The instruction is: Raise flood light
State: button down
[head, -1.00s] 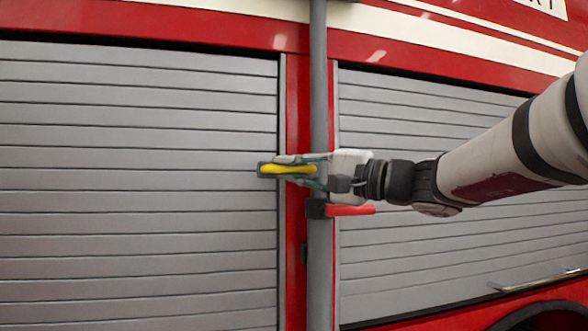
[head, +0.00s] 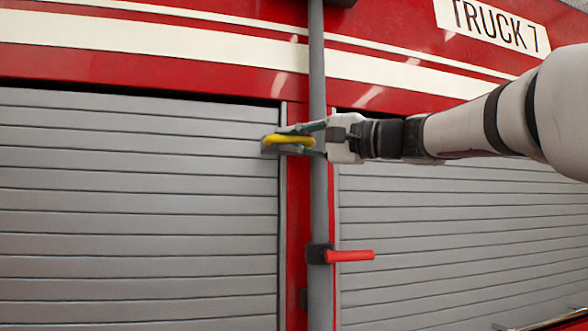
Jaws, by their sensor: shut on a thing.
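A grey vertical pole (head: 318,205) runs up the red strip between two shutters. A yellow handle (head: 289,140) sticks out to the left of the pole, at the height of the shutter's upper part. My gripper (head: 298,140) reaches in from the right and is shut on the yellow handle, with its fingers above and below it. A red lever (head: 349,256) on a dark collar (head: 318,254) sits lower on the pole and points right. The flood light's head is not clearly in view. Only a dark piece (head: 342,2) shows at the top edge.
A red fire truck side with cream stripes (head: 180,40) fills the view. Grey roller shutters stand left (head: 130,210) and right (head: 450,230) of the pole. My arm spans the upper right. The space left of the pole is clear.

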jog(key=shift+r+p, duration=0.4)
jog(key=shift+r, duration=1.7)
jog(key=c, duration=1.6)
grip_release()
jog(key=v, duration=1.2)
